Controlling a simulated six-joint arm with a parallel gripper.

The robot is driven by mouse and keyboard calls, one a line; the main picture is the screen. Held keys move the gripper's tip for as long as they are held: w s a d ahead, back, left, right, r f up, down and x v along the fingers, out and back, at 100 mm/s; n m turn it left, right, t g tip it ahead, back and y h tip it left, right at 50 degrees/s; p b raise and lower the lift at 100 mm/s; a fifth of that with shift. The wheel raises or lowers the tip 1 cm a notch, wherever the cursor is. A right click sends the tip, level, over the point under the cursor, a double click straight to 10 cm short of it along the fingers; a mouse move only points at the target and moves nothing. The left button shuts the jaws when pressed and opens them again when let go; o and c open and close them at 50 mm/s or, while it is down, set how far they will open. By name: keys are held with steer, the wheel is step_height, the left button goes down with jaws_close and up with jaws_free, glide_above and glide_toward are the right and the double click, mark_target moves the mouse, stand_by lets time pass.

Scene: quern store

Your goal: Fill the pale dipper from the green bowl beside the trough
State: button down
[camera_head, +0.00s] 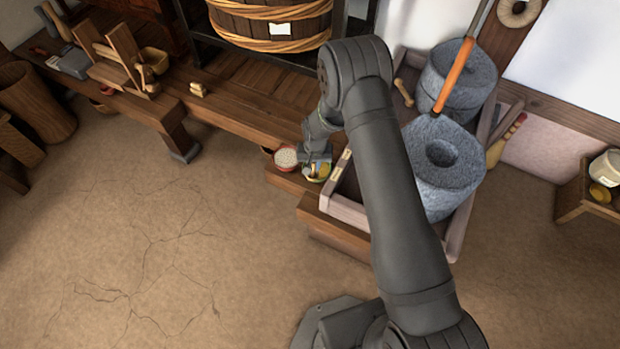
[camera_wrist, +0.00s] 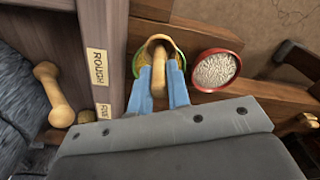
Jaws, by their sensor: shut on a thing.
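My gripper (camera_wrist: 160,84) has blue fingers shut on the handle of the pale dipper (camera_wrist: 158,76). The dipper's head is at the green bowl (camera_wrist: 136,62), within its rim as seen from above; how deep it sits I cannot tell. The bowl holds yellowish stuff, seen around the dipper. In the head view the green bowl (camera_head: 326,177) is partly under my gripper (camera_head: 316,166). The bowl stands on a wooden ledge beside the trough (camera_head: 345,213), whose pale wall (camera_wrist: 112,30) runs just left of it in the wrist view.
A red bowl (camera_wrist: 237,69) of whitish grains stands close beside the green one; it also shows in the head view (camera_head: 285,158). The trough wall bears a "ROUGH" label (camera_wrist: 100,66). Grey millstones (camera_head: 445,185) and a dumbbell-shaped wooden piece (camera_wrist: 53,93) lie beyond the wall.

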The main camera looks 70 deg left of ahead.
steer(key=w+a, duration=0.4)
steer(key=a, duration=0.1)
step_height(320, 180, down, 7)
steer(key=shift+s+y, duration=0.15)
steer(key=shift+y, duration=0.25)
stand_by(0.4)
steer(key=shift+r, duration=0.15)
stand_by(1.0)
step_height(320, 180, up, 8)
steer(key=shift+f, duration=0.25)
stand_by(0.6)
stand_by(0.4)
